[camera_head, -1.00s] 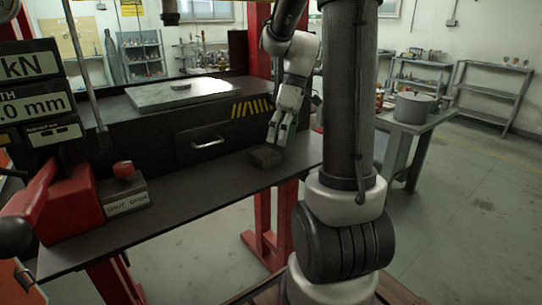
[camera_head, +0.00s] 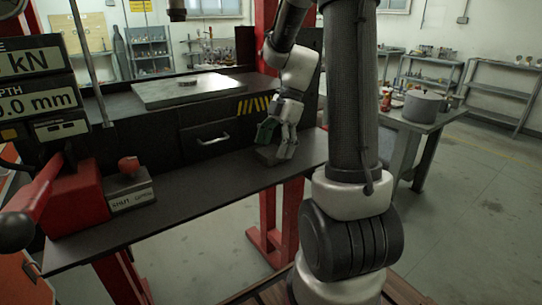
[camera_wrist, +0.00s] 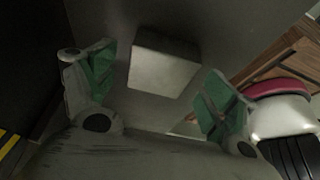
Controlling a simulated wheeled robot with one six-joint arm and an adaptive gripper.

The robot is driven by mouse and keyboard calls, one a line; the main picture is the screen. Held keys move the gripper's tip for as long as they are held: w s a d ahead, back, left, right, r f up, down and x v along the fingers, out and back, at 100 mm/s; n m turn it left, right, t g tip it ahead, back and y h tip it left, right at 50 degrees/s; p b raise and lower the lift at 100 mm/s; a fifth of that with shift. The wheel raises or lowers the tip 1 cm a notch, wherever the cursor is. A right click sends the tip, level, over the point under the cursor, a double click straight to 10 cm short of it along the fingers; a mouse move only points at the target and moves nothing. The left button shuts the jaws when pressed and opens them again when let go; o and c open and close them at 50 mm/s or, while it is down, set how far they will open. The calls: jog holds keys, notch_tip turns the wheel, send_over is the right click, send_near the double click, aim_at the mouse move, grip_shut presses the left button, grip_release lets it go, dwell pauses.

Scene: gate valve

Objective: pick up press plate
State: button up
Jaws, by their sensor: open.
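The press plate appears to be the small dark block (camera_head: 267,157) on the bench shelf, partly hidden by my gripper in the head view. In the wrist view, the block (camera_wrist: 165,68) shows a paler grey face. It lies between and a little beyond my two green-padded fingers. My gripper (camera_head: 277,141) points down over the block. In the wrist view my gripper (camera_wrist: 155,90) is open, with a visible gap between each finger and the block. I cannot tell the exact height of the fingertips above the shelf.
The dark shelf (camera_head: 200,205) is clear left of the block. A red lever unit (camera_head: 75,200) and a small switch box (camera_head: 130,190) stand at its left. A drawer front (camera_head: 210,137) rises behind. A pot (camera_head: 423,106) stands on a side table at right.

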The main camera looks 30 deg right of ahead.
jog(key=shift+a+f, duration=0.25)
jog(key=shift+f, duration=0.3)
grip_shut()
jog(key=shift+r, duration=0.15)
